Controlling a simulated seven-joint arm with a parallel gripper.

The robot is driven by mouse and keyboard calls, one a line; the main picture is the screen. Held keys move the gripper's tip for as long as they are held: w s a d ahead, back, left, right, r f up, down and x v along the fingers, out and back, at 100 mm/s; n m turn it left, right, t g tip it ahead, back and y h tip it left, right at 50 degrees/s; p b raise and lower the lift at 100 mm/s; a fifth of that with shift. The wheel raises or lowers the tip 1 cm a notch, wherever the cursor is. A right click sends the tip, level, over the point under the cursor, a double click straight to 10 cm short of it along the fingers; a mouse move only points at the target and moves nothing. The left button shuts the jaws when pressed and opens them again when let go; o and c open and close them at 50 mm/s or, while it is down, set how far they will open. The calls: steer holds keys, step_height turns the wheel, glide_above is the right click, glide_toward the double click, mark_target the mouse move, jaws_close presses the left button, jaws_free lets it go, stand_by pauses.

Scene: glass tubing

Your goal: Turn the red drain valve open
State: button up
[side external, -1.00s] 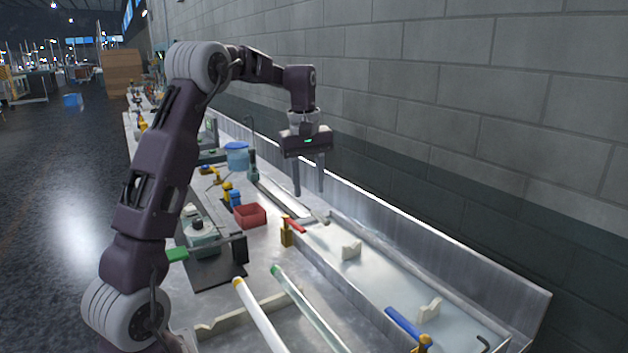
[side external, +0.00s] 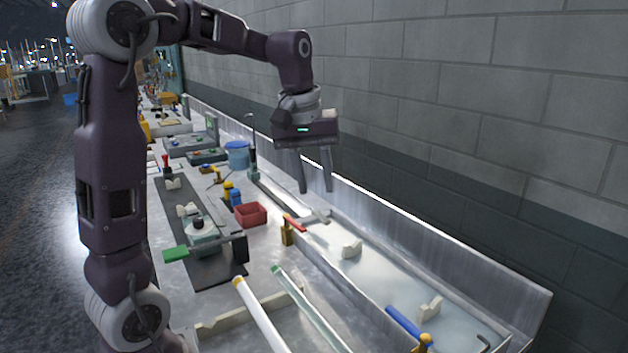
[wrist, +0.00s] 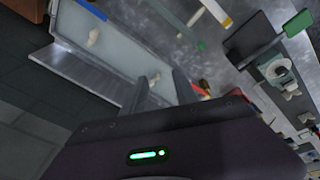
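The red drain valve has a red lever handle (side external: 295,223) on a brass-yellow body (side external: 287,235). It stands at the near edge of the long metal trough, in the middle of the side view. The red handle also shows in the wrist view (wrist: 204,91), just right of the fingers and partly hidden. My gripper (side external: 315,189) is open and empty, pointing down above the trough. It appears higher than the valve and farther back, apart from it. In the wrist view its two fingers (wrist: 161,84) are spread with nothing between them.
A blue-handled valve (side external: 405,325) sits at the trough's near end. White supports (side external: 351,249) stand in the trough. A red bin (side external: 250,214) is left of the red valve. Glass tubes (side external: 310,308) lie in front. The trough's raised back wall (side external: 440,236) runs along the brick wall.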

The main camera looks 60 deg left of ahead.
steer(key=a+f+n, duration=0.1)
steer(key=n, duration=0.1)
steer(key=a+f+n, duration=0.1)
steer(key=a+n, duration=0.1)
steer(key=n, duration=0.1)
steer(key=a+f+n+h, duration=0.1)
steer(key=n, duration=0.2)
steer(key=shift+w+a+f, duration=0.1)
steer(key=shift+a+f, duration=0.3)
jaws_close()
steer(key=s+a+f+n+t, duration=0.15)
steer(key=a+f+n, duration=0.25)
steer(key=a+n, duration=0.4)
steer(key=s+a+f+n, duration=0.3)
steer(key=a+n, duration=0.2)
steer(key=n, duration=0.5)
steer(key=w+a+f, duration=0.1)
steer(key=w+f, duration=0.7)
steer(key=f, duration=0.1)
steer(key=shift+n+y, duration=0.3)
steer(key=shift+y, duration=0.1)
steer(key=shift+w, duration=0.15)
